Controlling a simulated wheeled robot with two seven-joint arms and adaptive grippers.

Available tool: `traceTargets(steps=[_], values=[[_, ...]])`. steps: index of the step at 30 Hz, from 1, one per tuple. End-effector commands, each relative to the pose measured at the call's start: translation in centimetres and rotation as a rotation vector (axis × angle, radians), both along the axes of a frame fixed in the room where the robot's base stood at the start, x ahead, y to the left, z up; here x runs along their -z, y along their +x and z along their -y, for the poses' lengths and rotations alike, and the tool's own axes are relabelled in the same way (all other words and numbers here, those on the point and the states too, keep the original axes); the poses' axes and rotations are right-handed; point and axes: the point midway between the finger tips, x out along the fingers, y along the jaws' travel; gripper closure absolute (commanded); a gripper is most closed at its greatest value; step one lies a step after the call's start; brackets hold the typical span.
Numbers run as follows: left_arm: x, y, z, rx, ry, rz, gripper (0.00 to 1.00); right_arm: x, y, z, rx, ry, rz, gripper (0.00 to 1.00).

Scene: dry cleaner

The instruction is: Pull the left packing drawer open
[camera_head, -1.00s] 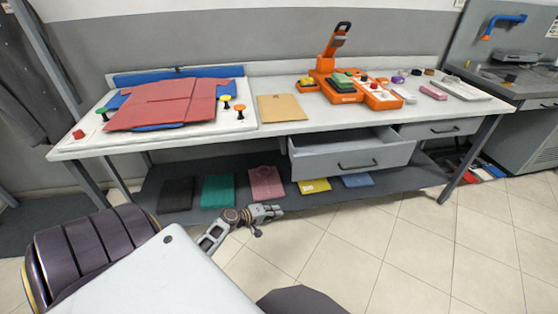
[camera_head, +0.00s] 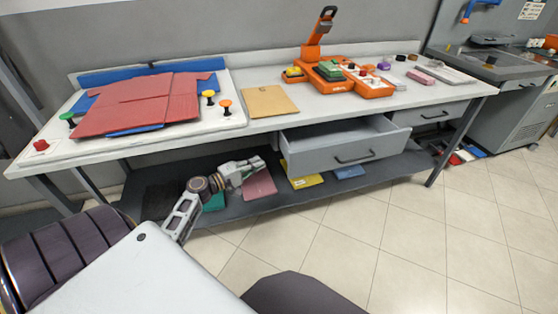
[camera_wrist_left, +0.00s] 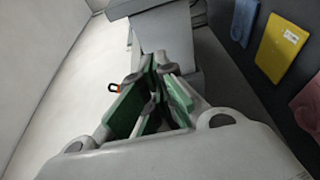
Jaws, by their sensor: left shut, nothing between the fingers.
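The left packing drawer (camera_head: 320,158) is a grey drawer under the white table, standing well out from the frame. Its dark bar handle (camera_head: 356,157) is on its front face. My left gripper (camera_head: 262,163) is just left of the open drawer and apart from its handle, in front of the lower shelf. It is shut and empty. In the left wrist view, the closed green-padded fingers (camera_wrist_left: 156,82) point towards a grey box shape that looks like the drawer (camera_wrist_left: 165,28). My right gripper is not in view.
The second drawer (camera_head: 437,114) on the right is closed. Folded garments lie on the dark lower shelf (camera_head: 235,211); a yellow packet (camera_head: 304,182) lies below the drawer. An orange machine (camera_head: 370,88) and red folded shirt (camera_head: 140,104) are on the tabletop. Floor in front is clear.

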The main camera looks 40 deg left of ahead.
Motion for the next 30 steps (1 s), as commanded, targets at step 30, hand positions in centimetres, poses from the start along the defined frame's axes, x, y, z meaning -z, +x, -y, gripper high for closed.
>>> traceTargets(steps=[30], values=[[0.1,7.6,2.6,0.0,0.001,-0.001,1.0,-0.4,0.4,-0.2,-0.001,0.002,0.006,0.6]])
